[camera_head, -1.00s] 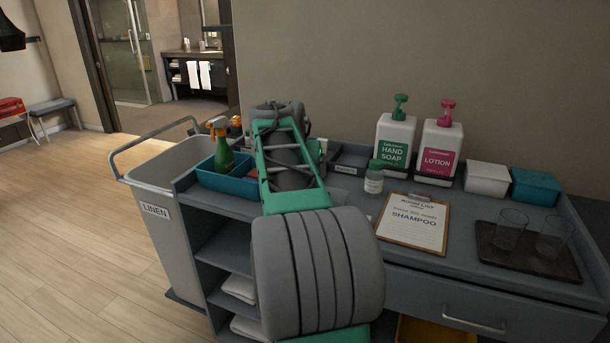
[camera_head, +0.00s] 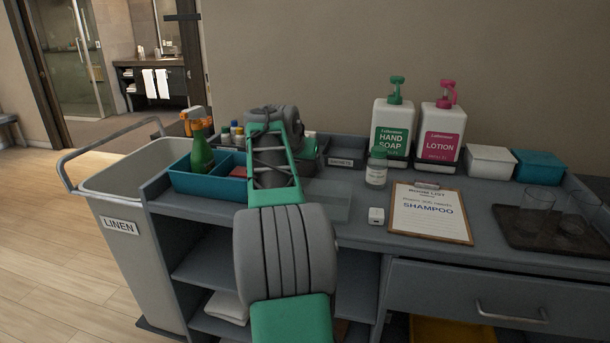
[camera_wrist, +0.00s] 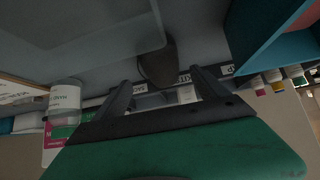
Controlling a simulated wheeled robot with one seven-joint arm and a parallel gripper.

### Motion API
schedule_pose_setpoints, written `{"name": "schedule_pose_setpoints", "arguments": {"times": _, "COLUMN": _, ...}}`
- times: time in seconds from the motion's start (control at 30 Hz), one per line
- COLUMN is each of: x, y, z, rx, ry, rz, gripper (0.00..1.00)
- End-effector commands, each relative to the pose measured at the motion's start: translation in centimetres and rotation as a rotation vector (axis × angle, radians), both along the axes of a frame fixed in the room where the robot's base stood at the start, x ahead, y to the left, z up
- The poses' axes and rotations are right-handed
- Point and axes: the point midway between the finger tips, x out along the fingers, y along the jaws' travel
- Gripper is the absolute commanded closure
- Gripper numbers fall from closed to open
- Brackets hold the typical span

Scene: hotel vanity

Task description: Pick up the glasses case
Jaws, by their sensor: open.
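A dark, rounded brown-grey object (camera_wrist: 158,65), which looks like the glasses case, shows in the wrist view on the grey cart top, ahead of and between my fingers. My gripper (camera_wrist: 160,80) is open, and nothing is clearly held in it. I cannot tell the exact gap between the fingers and the object. In the head view my arm hides this object and most of my gripper.
The cart top (camera_head: 355,238) holds a teal caddy (camera_head: 195,182) with a green spray bottle (camera_head: 201,152), a small bottle (camera_head: 376,172), a white box (camera_head: 376,215), a clipboard (camera_head: 430,230), soap (camera_head: 392,128) and lotion (camera_head: 440,132) dispensers, and a dark tray (camera_head: 530,238) with glasses. A linen bin (camera_head: 125,235) stands left.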

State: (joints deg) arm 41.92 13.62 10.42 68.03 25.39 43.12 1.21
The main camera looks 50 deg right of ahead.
Motion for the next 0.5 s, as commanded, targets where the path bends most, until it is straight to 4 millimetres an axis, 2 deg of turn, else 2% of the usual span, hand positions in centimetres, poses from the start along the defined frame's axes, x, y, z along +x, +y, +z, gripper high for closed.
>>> {"name": "schedule_pose_setpoints", "arguments": {"times": 0.27, "x": 1.5, "y": -3.0, "z": -3.2, "rx": 0.001, "ry": 0.0, "rz": 0.003, "gripper": 0.17}}
{"name": "schedule_pose_setpoints", "arguments": {"times": 0.5, "x": 1.5, "y": -3.4, "z": -3.6, "rx": 0.0, "ry": -0.002, "rz": 0.003, "gripper": 0.17}}
